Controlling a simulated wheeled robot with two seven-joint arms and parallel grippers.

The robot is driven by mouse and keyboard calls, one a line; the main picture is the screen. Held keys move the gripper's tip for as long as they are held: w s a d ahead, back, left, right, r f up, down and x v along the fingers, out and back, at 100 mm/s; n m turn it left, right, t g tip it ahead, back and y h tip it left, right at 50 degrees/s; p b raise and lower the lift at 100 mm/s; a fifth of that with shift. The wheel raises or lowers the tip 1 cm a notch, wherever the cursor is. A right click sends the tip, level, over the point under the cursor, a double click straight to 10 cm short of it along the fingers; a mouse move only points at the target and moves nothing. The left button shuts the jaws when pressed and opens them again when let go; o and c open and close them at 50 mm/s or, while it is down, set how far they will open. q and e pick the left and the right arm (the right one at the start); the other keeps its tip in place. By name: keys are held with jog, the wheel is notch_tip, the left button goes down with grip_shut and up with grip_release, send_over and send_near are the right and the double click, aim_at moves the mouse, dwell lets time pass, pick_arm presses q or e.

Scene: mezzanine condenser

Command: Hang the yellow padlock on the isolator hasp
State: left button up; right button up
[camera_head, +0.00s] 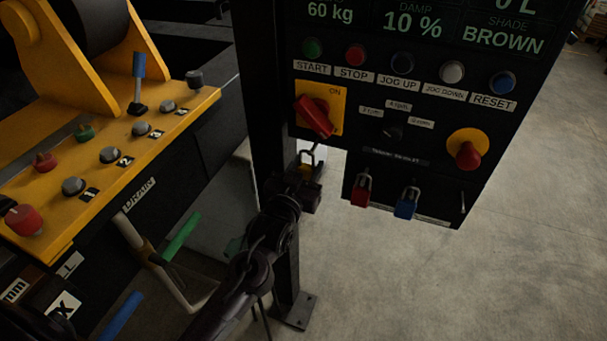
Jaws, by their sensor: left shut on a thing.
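The isolator is a red rotary handle (315,116) on a yellow plate (336,95) at the upper left of the dark control panel. The handle is turned at a slant, away from the ON mark. My left gripper (309,185) is shut on the yellow padlock (314,169), just below the isolator. The padlock's shackle points up, close under the lower end of the red handle. The padlock body is mostly hidden by the gripper. I cannot make out the hasp clearly, nor whether the shackle touches it. My right gripper is out of view.
A red padlock (361,194) and a blue padlock (406,206) hang along the panel's lower part. A red emergency button (467,152) sticks out at the right. A dark post (270,90) stands left of the isolator. A yellow console (110,150) with levers and buttons fills the left.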

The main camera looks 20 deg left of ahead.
pick_arm(q)
jog(key=shift+w+d+f+b, duration=0.1)
jog(key=shift+w+b, duration=0.5)
jog(key=shift+w, duration=0.95)
jog(key=shift+w+f+b, duration=0.3)
jog(key=shift+w+f, duration=0.2)
jog(key=shift+w, duration=0.1)
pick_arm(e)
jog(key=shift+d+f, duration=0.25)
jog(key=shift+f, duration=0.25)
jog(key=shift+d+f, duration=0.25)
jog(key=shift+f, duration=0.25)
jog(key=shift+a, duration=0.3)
pick_arm(q)
jog(key=o, duration=1.1)
jog(key=shift+o, duration=0.2)
jog(key=shift+f, duration=0.1)
